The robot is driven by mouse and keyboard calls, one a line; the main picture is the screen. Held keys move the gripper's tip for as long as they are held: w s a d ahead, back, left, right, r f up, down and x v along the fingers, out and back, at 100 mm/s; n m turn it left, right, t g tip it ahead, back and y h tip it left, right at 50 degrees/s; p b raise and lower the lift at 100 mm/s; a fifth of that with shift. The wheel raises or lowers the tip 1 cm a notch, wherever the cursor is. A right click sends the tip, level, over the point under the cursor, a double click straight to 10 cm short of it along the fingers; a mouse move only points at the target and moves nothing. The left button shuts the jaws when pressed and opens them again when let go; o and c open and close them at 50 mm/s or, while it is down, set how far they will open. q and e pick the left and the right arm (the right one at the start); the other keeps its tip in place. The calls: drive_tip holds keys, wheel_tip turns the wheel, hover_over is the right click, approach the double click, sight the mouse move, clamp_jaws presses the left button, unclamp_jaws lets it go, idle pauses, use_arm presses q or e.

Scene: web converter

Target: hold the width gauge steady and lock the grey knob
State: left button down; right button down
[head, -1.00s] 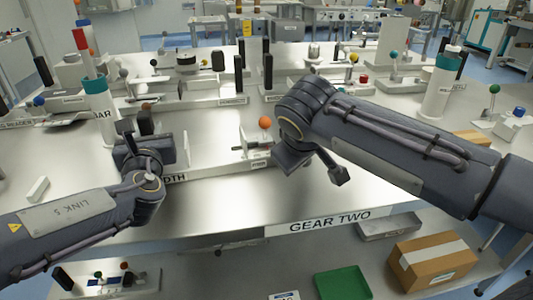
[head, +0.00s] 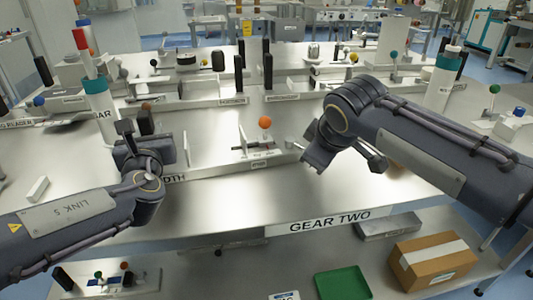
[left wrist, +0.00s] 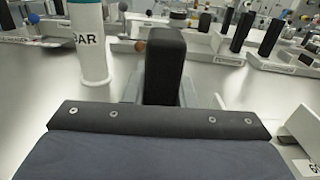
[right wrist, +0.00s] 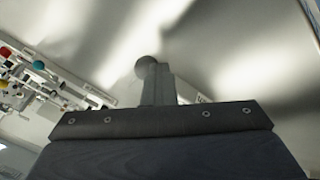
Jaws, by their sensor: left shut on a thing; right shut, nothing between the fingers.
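The width gauge (head: 190,152), with a label ending in "DTH", stands at the left of the near table. My left gripper (left wrist: 165,95) is shut on its upright black block (left wrist: 165,62); in the head view the wrist hides most of this grip. My right gripper (right wrist: 158,75) is shut and empty, over the table to the right of the gauge. In the right wrist view a round grey knob (right wrist: 146,67) shows at the tip of the fingers. I cannot tell whether they touch.
An orange ball (head: 265,123) on a small labelled fixture stands between my grippers. A white post with a teal band (head: 97,87) stands left of my left gripper. Bare table lies in front, above the "GEAR TWO" label (head: 330,220). A green tray (head: 342,284) and a cardboard box (head: 433,262) are below.

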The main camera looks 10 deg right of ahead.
use_arm(q)
drive_tip(key=shift+f, duration=0.7)
use_arm(e)
drive_tip(key=shift+d, duration=0.1)
drive_tip(key=s+a, duration=0.2)
drive_tip(key=s, duration=0.1)
drive_tip(key=shift+s+a+r, duration=0.25)
drive_tip(key=shift+r, duration=0.15)
drive_tip(key=v, duration=0.9)
drive_tip(key=shift+s+d+r, duration=0.2)
drive_tip(key=shift+d+r, duration=0.05)
drive_tip(key=shift+r, duration=0.1)
use_arm(q)
drive_tip(key=shift+r, duration=0.35)
drive_tip(key=c, duration=1.4)
unclamp_jaws()
drive_tip(key=shift+o, duration=1.4)
drive_tip(key=shift+r, duration=0.25)
use_arm(e)
drive_tip(key=shift+w, duration=0.1)
use_arm(q)
drive_tip(key=s, duration=1.2)
drive_tip(key=shift+d, duration=0.45)
